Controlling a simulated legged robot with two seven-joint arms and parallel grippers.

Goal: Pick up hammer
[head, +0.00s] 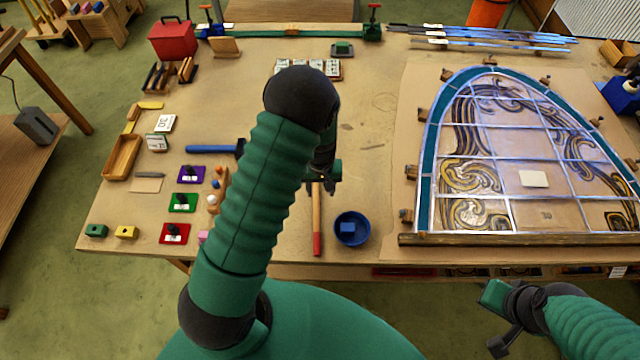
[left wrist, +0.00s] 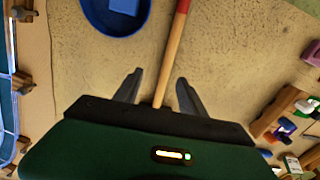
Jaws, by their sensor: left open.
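A tool with a wooden handle and a red end, which looks like the hammer (head: 316,222), lies on the table in front of my left gripper (head: 322,182). Its far end is hidden under that gripper in the head view. In the left wrist view the hammer handle (left wrist: 173,55) runs between the two spread fingers of my left gripper (left wrist: 159,80). The fingers are open, one on each side of the handle, and I cannot tell how high they are above it. My right gripper (head: 499,318) is at the lower right, off the table's front edge; its jaw state is unclear.
A blue bowl (head: 352,241) holding a blue block stands right of the handle. A blue-handled tool (head: 212,149) and small coloured blocks lie to the left. The leaded panel (head: 424,190) fills the right side. A red toolbox (head: 173,40) stands at the back left.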

